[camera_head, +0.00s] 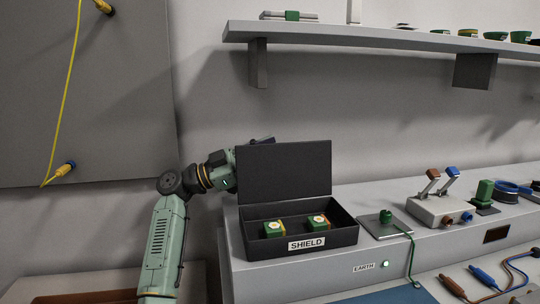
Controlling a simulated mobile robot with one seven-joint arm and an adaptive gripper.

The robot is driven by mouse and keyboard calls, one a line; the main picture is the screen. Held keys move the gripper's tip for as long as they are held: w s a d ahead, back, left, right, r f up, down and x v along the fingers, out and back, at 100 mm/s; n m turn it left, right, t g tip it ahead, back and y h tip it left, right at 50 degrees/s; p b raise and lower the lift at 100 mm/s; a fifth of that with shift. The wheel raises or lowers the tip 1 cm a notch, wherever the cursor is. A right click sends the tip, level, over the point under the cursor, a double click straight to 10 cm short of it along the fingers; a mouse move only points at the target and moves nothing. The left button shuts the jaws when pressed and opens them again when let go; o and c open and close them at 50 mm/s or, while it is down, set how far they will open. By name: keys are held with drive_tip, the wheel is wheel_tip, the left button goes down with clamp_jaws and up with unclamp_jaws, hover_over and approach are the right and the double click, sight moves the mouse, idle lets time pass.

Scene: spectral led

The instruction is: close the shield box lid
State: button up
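The shield box (345,237) is a black open box with a white SHIELD label, on the grey raised bench. Its black lid (284,170) stands upright at the back edge, so the box is open. Two small green blocks with pale tops, one on the left (273,229) and one on the right (317,222), sit inside. My green arm rises from the bottom at the left of the box. The arm's end reaches toward the lid's upper left edge, and a dark part of my gripper (262,140) shows just above the lid. The lid hides the rest, so its fingers and any contact cannot be made out.
A grey plate (385,225) with a green post and cable lies right of the box. A switch unit (440,208) with brown and blue levers stands further right. A shelf (390,37) overhangs the back. Space directly above the box front is clear.

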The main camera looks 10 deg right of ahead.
drive_tip(key=shift+d+r, duration=0.15)
drive_tip(key=shift+d, duration=0.15)
drive_tip(key=shift+c, duration=0.6)
clamp_jaws()
drive_tip(key=shift+r, duration=0.1)
